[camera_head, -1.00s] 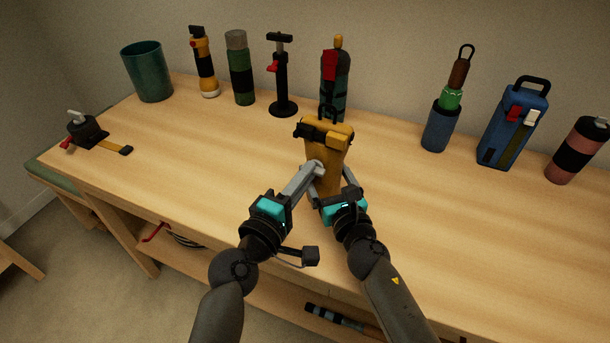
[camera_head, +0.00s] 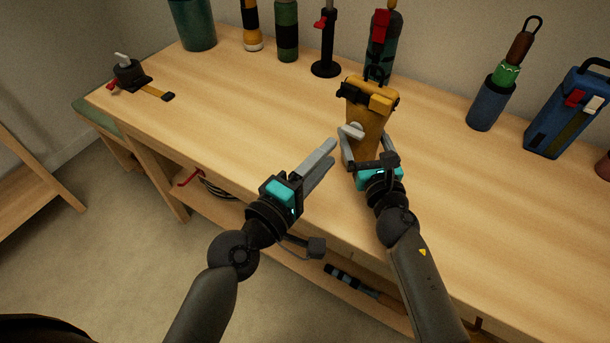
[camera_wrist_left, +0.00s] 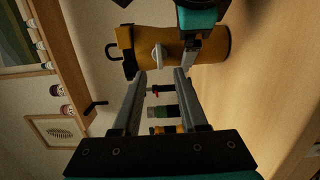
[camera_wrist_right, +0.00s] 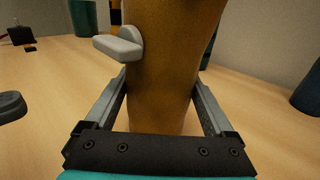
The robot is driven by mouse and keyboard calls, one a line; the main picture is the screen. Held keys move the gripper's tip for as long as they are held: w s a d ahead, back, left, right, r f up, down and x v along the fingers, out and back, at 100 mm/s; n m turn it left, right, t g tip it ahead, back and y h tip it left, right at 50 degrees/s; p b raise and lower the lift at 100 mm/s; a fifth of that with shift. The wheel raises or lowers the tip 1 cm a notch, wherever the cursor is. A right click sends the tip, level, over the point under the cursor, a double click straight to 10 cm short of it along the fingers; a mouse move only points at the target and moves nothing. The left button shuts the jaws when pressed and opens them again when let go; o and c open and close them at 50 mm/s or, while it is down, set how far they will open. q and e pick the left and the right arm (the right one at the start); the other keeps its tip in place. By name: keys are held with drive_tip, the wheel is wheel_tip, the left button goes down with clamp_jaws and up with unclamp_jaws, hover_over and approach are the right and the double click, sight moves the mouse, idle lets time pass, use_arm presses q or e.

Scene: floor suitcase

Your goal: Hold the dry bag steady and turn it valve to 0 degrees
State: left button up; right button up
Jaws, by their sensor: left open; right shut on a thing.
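The dry bag (camera_head: 366,119) is a mustard-yellow upright body with a black-buckled top, standing near the front of the table. A light grey valve (camera_head: 351,131) sticks out of its front left side. The valve shows large in the right wrist view (camera_wrist_right: 119,45) and also in the left wrist view (camera_wrist_left: 158,57). My right gripper (camera_head: 366,158) is shut on the lower bag, one finger on each side. My left gripper (camera_head: 328,157) is open and empty, to the left of the bag and apart from the valve.
A black device with a yellow strap (camera_head: 132,75) lies at the table's left end. Bottles, a black stand (camera_head: 327,50) and a green bin (camera_head: 193,25) line the back. A blue cup (camera_head: 488,105) and blue container (camera_head: 566,110) stand right. The table left of the bag is clear.

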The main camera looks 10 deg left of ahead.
use_arm(q)
drive_tip(key=shift+v, duration=2.95)
drive_tip(key=shift+d, duration=0.1)
use_arm(e)
drive_tip(key=o, duration=1.5)
drive_tip(key=shift+c, duration=0.2)
